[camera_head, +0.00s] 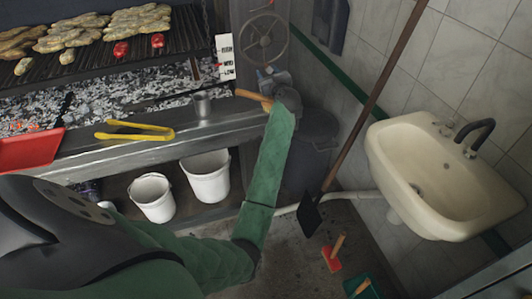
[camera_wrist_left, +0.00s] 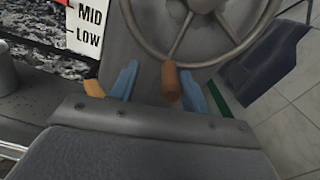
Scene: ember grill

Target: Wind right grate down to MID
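The spoked hand wheel (camera_head: 265,40) is on the wall right of the grill; its lower part fills the top of the left wrist view (camera_wrist_left: 190,58). Its brown crank handle (camera_wrist_left: 172,84) hangs at the bottom, between the blue fingers of my left gripper (camera_wrist_left: 160,86). The fingers are apart, with a clear gap on the left of the handle. In the head view my left gripper (camera_head: 270,78) is just below the wheel. A white scale (camera_head: 226,58) reads MID and LOW, with a small red mark near MID at its left edge. The grate (camera_head: 110,48) holds food above the embers. My right gripper is out of view.
A wooden handle (camera_head: 252,96) lies close left of my left gripper. A metal cup (camera_head: 202,104) and yellow tongs (camera_head: 135,131) are on the ledge. White buckets (camera_head: 208,178) stand below. A sink (camera_head: 440,175) is at right.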

